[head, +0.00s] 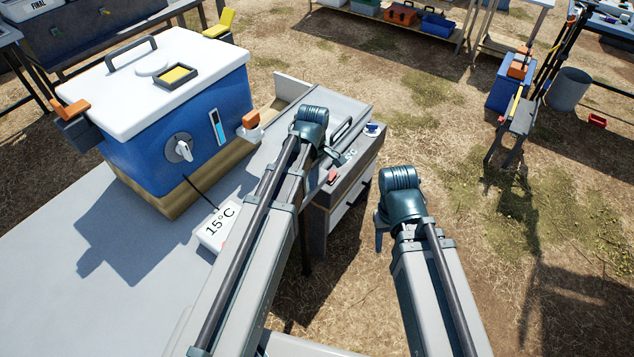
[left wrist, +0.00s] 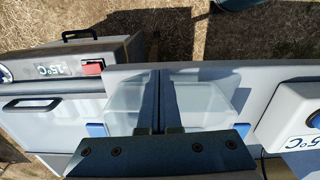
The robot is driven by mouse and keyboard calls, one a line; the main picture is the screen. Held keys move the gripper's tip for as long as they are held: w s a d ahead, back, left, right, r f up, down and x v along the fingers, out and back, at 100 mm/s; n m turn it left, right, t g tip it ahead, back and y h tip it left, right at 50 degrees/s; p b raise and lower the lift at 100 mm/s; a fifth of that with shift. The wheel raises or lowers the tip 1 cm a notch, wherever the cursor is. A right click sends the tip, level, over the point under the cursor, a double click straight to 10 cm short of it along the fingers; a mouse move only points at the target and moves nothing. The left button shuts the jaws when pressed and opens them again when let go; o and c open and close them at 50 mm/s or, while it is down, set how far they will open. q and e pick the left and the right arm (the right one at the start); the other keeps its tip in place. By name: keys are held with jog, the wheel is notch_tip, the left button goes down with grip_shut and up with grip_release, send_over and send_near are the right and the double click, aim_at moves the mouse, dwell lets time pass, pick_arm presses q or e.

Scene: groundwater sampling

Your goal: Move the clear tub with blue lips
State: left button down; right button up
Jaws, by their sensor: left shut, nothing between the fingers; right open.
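The clear tub with blue lips (left wrist: 200,102) shows in the left wrist view, on a grey surface. Its pale clear walls appear on both sides of my fingers, with a blue lip at the left and right. My left gripper (left wrist: 161,80) is shut and empty, its fingers over the middle of the tub; I cannot tell whether they touch it. In the head view my left arm hides the tub. My right gripper (head: 381,232) is open and apart from the bench, mostly hidden behind its own wrist.
A grey drawer unit (head: 345,185) with a red button adjoins the bench.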

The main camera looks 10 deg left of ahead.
pick_arm(q)
jog(key=w+a, duration=0.1)
jog(key=a, duration=0.2)
jog(key=w+a, duration=0.1)
jog(key=a, duration=0.3)
jog(key=w+a, duration=0.1)
jog(key=a, duration=0.2)
jog(key=shift+w+a, duration=0.15)
jog(key=shift+a, duration=0.05)
